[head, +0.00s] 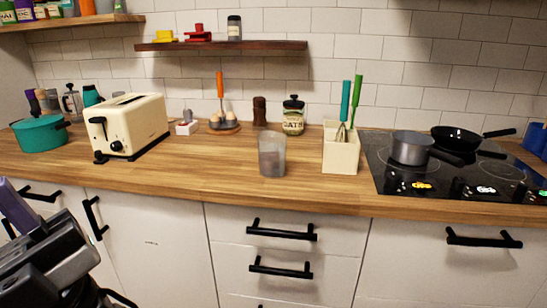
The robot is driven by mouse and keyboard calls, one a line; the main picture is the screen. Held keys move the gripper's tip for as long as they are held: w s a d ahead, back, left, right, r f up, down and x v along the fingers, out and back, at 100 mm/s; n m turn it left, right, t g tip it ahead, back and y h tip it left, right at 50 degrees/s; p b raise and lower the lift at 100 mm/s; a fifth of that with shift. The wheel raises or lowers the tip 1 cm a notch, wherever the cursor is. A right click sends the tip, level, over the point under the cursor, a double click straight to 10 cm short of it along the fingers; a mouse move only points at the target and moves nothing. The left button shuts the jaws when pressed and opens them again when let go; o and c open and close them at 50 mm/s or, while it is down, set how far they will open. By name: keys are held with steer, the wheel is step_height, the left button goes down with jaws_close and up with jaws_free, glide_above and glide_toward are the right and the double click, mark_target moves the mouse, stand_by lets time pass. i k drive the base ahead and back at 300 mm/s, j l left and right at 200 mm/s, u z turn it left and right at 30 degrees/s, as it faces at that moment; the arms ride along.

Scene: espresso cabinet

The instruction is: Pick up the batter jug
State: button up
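The likely batter jug (272,155) is a grey, see-through container standing upright on the wooden counter, near its front edge and around the middle of the head view. I cannot make out a handle on it. Part of my arm and gripper (48,258) shows at the lower left, in front of the white cabinet doors and below the counter top. It is well to the left of the jug and apart from it. The fingertips are not clear, so I cannot tell whether it is open or shut.
A cream toaster (129,126) and teal pot (40,133) stand left. A utensil holder (341,149) stands close right of the jug, before the hob (455,170) with pans. An egg holder (222,125) and oats jar (293,117) are behind. Counter (215,177) left of the jug is clear.

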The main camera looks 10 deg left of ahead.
mark_target(272, 145)
steer(key=i+l+u, duration=0.15)
steer(key=u, duration=0.3)
steer(key=i+l+u, duration=0.15)
steer(key=l+u, duration=0.15)
steer(key=u, duration=0.15)
steer(key=i+l+u, duration=0.1)
steer(key=l, duration=0.2)
steer(key=i+l+u, duration=0.1)
steer(key=l, duration=0.25)
steer(key=i+l+u, duration=0.1)
steer(key=l, duration=0.2)
